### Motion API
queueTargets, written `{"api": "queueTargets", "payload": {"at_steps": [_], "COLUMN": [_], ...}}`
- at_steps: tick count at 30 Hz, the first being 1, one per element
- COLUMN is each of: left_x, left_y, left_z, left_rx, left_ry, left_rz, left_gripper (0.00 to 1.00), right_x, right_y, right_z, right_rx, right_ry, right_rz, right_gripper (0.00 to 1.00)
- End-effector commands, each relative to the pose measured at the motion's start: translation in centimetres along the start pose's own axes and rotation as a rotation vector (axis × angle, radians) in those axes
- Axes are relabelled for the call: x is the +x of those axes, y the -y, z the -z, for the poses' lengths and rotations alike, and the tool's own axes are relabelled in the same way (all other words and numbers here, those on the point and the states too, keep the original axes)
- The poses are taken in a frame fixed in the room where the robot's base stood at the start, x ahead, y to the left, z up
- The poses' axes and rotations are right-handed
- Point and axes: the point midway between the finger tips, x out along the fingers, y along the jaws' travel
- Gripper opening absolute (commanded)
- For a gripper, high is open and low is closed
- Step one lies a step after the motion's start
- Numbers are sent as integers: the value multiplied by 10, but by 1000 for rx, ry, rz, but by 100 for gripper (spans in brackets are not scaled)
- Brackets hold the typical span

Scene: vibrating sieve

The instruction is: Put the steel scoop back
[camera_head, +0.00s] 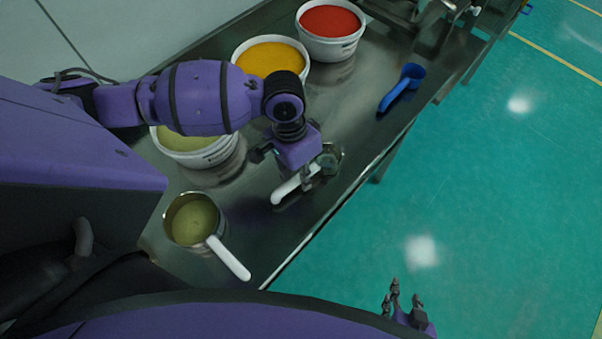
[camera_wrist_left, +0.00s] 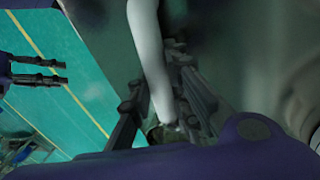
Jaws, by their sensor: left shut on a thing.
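The steel scoop has a white handle (camera_head: 288,190) and a small steel bowl (camera_head: 331,157), partly hidden by my gripper. My left gripper (camera_head: 316,171) is shut on the scoop's handle, over the steel table. In the left wrist view the white handle (camera_wrist_left: 147,50) runs down between the fingers of my left gripper (camera_wrist_left: 160,115). Whether the scoop touches the table is hard to tell. My right gripper (camera_head: 405,292) is open and empty, off the table over the floor. It also shows in the left wrist view (camera_wrist_left: 62,72).
A steel pan (camera_head: 170,219) with a white handle and yellow-green contents stands at the near end of the table (camera_head: 262,222). Tubs of green (camera_head: 222,157), yellow (camera_head: 303,70) and red (camera_head: 333,48) material line the back. A blue scoop (camera_head: 403,88) lies near the front edge.

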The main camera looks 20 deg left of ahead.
Motion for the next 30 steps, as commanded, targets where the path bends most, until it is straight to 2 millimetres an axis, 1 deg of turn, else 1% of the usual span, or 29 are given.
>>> {"api": "queueTargets", "payload": {"at_steps": [4, 11, 12, 16, 22, 23, 27, 30], "left_x": [2, 2, 2, 2, 2, 3, 3, 3], "left_y": [0, 0, 0, 0, 0, 0, 0, 0], "left_z": [0, 0, 0, 0, 0, 0, 0, 0], "left_rx": [0, 0, 0, 0, 0, 0, 0, 0], "left_ry": [0, 0, 0, 0, 0, 0, 0, 0], "left_rz": [-1, 0, 0, 0, 0, 0, 0, 0], "left_gripper": [0, 0, 22, 39, 39, 40, 58, 58], "right_x": [-1, -2, -2, -2, -1, -1, 1, 2], "right_y": [-3, -5, -5, -4, -2, -1, 0, 1], "right_z": [-6, -9, -8, -7, -3, -2, 2, 4], "right_rx": [-7, -12, -12, -11, -4, -3, 1, 2], "right_ry": [12, 15, 15, 12, 5, 4, -3, -6], "right_rz": [-1, -2, -2, -2, -1, -1, 1, 1], "right_gripper": [40, 40, 40, 40, 40, 40, 40, 40]}}
